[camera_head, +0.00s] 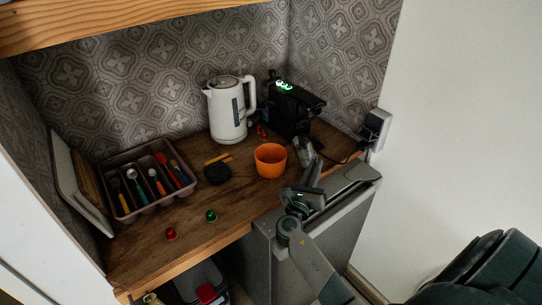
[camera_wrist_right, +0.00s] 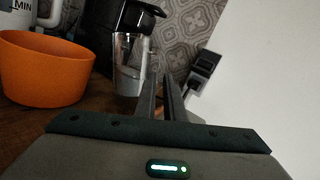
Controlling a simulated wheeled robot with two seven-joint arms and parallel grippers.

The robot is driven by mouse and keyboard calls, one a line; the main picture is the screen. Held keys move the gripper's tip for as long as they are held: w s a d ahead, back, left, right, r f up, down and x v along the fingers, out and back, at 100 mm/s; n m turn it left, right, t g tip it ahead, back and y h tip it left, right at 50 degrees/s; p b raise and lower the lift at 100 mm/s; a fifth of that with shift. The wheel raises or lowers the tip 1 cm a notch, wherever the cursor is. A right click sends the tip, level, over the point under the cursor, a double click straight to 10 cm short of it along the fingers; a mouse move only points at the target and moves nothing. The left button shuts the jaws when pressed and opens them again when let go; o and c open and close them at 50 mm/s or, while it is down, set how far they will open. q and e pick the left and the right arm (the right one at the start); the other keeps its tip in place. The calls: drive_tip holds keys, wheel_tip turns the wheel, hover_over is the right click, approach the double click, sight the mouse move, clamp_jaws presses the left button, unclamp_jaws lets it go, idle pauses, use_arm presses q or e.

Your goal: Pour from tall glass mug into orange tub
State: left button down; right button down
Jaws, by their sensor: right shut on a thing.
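The orange tub (camera_head: 270,161) stands upright on the wooden counter, and its inside looks empty in the head view. It also shows at the left of the right wrist view (camera_wrist_right: 45,72). The tall glass mug (camera_wrist_right: 131,66) is clear and upright, just right of the tub and in front of the black coffee machine. In the head view it is faint and partly covered by my gripper. My right gripper (camera_wrist_right: 162,84) has its narrow fingers close together at the mug's right side, shut on it, apparently at the handle. I cannot tell whether the mug's base touches the counter. My left gripper is out of view.
A white kettle (camera_head: 228,112) and the black coffee machine (camera_head: 290,108) stand behind the tub. A cutlery tray (camera_head: 127,205), a small black box (camera_head: 217,173), a red capsule (camera_head: 171,233) and a green capsule (camera_head: 211,215) lie left. A wall socket (camera_head: 376,128) is at right.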

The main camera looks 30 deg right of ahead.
sight(299, 152)
drive_tip(key=shift+w+a+r+n+t+h+p, duration=0.1)
drive_tip(key=shift+w+a+r+n+t, duration=0.25)
drive_tip(key=shift+r+n, duration=0.6)
drive_tip(key=shift+w+a+r+n+t+h+p, duration=0.1)
drive_tip(key=shift+a+r+n+t, duration=0.5)
drive_tip(key=shift+n, duration=0.5)
drive_tip(key=shift+w+a+r+n+t+h+p, duration=0.1)
drive_tip(key=shift+w+a+r+n+t, duration=0.15)
drive_tip(key=shift+r+n+t, duration=0.55)
drive_tip(key=shift+w+a+r+n, duration=0.1)
drive_tip(key=shift+r+n, duration=0.15)
drive_tip(key=shift+n, duration=0.3)
drive_tip(key=shift+f+n+t+b, duration=0.2)
drive_tip(key=shift+n+t+b, duration=0.2)
drive_tip(key=shift+n, duration=0.7)
drive_tip(key=shift+w+r+n+t+p, duration=0.1)
drive_tip(key=shift+r+n+t+p, duration=0.5)
drive_tip(key=shift+n, duration=0.6)
drive_tip(key=shift+w+a+f+n+t+y+b, duration=0.15)
drive_tip(key=shift+n+t+y, duration=0.25)
drive_tip(key=shift+n, duration=0.2)
drive_tip(key=shift+s+a+f+n+t+y+b, duration=0.15)
drive_tip(key=shift+n+t+y, duration=0.15)
drive_tip(key=shift+n+t, duration=0.25)
drive_tip(key=shift+w+a+r+n+t+y+p, duration=0.3)
drive_tip(key=shift+a+n, duration=0.1)
drive_tip(key=shift+n, duration=0.35)
drive_tip(key=shift+w+a+r+n+t+y+p, duration=0.25)
drive_tip(key=shift+w+a+n+t, duration=0.1)
drive_tip(key=shift+n, duration=0.35)
